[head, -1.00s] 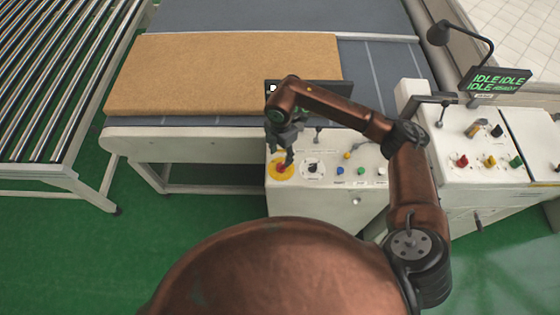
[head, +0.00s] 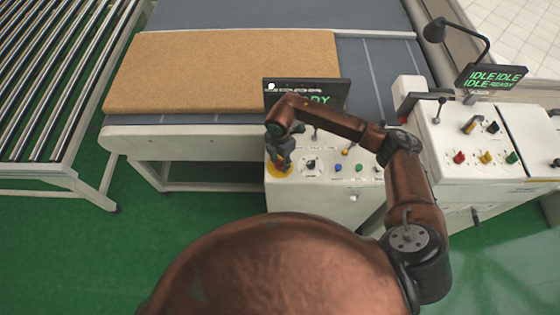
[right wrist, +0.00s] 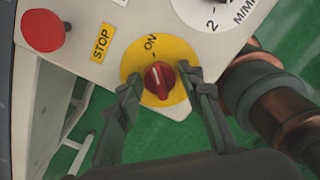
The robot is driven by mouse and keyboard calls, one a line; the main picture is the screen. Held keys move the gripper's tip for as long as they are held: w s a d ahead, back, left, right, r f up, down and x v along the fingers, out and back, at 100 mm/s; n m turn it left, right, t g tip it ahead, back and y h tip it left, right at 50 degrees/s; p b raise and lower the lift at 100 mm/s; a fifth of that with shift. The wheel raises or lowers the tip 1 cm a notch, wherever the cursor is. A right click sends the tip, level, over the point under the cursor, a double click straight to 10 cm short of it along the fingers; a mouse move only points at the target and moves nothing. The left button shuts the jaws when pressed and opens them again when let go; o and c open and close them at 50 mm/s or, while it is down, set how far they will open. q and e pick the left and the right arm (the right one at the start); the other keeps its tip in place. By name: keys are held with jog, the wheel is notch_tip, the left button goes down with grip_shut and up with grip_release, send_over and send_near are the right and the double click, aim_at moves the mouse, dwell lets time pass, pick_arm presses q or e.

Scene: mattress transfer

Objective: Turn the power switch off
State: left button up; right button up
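The power switch is a red rotary knob (right wrist: 159,80) on a yellow disc (right wrist: 133,63) marked ON, seen in the right wrist view. The white line on the knob points roughly toward the ON mark. My right gripper (right wrist: 163,74) is open, with one finger on each side of the knob; I cannot tell whether either finger touches it. In the head view my right gripper (head: 280,163) is over the yellow disc (head: 287,173) at the left end of the white control panel (head: 320,195) and hides the knob. My left gripper is not in view.
A red push button (right wrist: 43,31) and a yellow STOP label (right wrist: 102,43) are beside the switch. A dark screen (head: 335,90) stands behind the panel. A brown mattress (head: 220,70) lies on the conveyor. A second panel (head: 470,140) is at the right.

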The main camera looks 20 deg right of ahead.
jog(key=c, duration=0.8)
jog(key=shift+n, duration=0.3)
jog(key=n+b, duration=0.2)
jog(key=shift+n, duration=0.3)
jog(key=n+b, duration=0.3)
jog(key=n, duration=0.1)
jog(key=shift+f, duration=0.1)
jog(key=n+b, duration=0.3)
jog(key=n, duration=0.2)
jog(key=shift+n, duration=0.4)
jog(key=n+b, duration=0.3)
jog(key=n, duration=0.1)
jog(key=shift+n, duration=0.4)
jog(key=shift+r, duration=0.2)
